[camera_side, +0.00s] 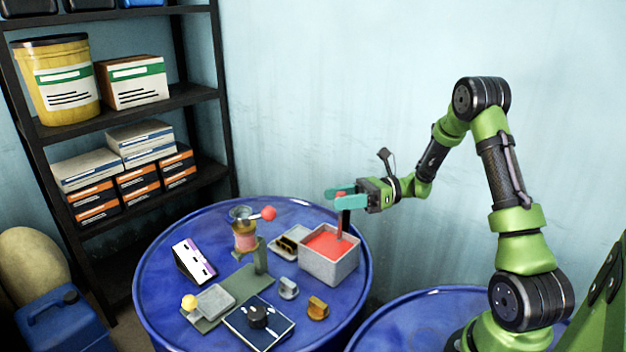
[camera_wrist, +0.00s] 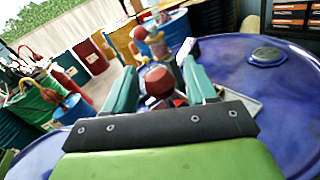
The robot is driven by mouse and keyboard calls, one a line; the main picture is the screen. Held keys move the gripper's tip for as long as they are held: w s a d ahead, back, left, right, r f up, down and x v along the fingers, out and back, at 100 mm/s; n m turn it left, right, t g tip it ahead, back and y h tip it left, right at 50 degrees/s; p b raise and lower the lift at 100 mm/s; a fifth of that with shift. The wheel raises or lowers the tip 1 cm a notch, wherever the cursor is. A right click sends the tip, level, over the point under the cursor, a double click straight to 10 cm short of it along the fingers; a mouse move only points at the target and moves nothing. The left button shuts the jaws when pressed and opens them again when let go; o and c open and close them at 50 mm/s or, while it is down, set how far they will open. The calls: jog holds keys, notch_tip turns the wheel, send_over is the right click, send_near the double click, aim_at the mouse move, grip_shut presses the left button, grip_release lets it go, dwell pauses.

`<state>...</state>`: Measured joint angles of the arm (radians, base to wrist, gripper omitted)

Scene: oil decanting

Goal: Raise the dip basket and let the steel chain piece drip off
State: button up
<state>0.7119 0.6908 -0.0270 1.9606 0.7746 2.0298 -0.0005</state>
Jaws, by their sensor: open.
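A grey open-topped box (camera_side: 315,262) stands near the right edge of the blue drum top, filled with red liquid (camera_side: 325,240). In the wrist view a dark red knob (camera_wrist: 158,82) shows between the fingers (camera_wrist: 160,66).
Left of the box are a small tray (camera_side: 279,252) with dark pieces and a stand with a red ball (camera_side: 268,213). A dark panel with a knob (camera_side: 258,318) and two small fittings (camera_side: 289,288) lie in front. Open air is above the box; a wall stands behind.

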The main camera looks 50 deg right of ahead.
grip_shut()
notch_tip(320, 180, up, 8)
jog(key=shift+f, duration=0.15)
dwell(0.5)
jog(key=shift+c, duration=0.7)
grip_release()
jog(key=shift+o, duration=0.7)
jog(key=shift+f, duration=0.1)
jog(key=v, duration=1.7)
